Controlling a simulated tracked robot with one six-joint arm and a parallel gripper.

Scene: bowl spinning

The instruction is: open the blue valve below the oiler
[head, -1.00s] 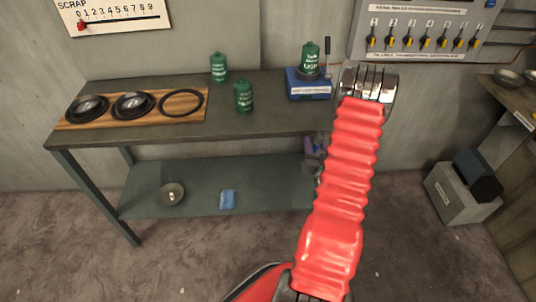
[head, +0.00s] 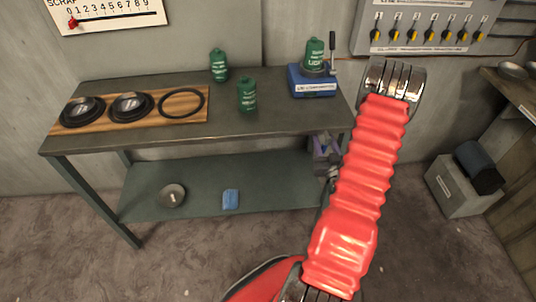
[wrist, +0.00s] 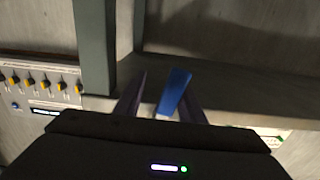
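In the wrist view a blue bar, seemingly the blue valve's handle (wrist: 174,92), stands tilted between the two dark purple fingers of my gripper (wrist: 160,82). The fingers are apart. The bar is close to the right finger, with a gap on the left; I cannot tell if they touch. In the head view purple parts that look like my gripper (head: 323,150) show below the tabletop's right end, partly behind my red arm. A green can (head: 314,56) stands above on a blue box (head: 310,82) with a lever. The valve is not clear in the head view.
The table (head: 290,120) holds two more green cans (head: 247,95) and a board (head: 95,117) with black rings. Its lower shelf (head: 265,185) carries a bowl (head: 171,195) and a blue cloth (head: 230,199). A table leg (wrist: 95,45) and a yellow-knobbed panel (wrist: 42,84) show in the wrist view.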

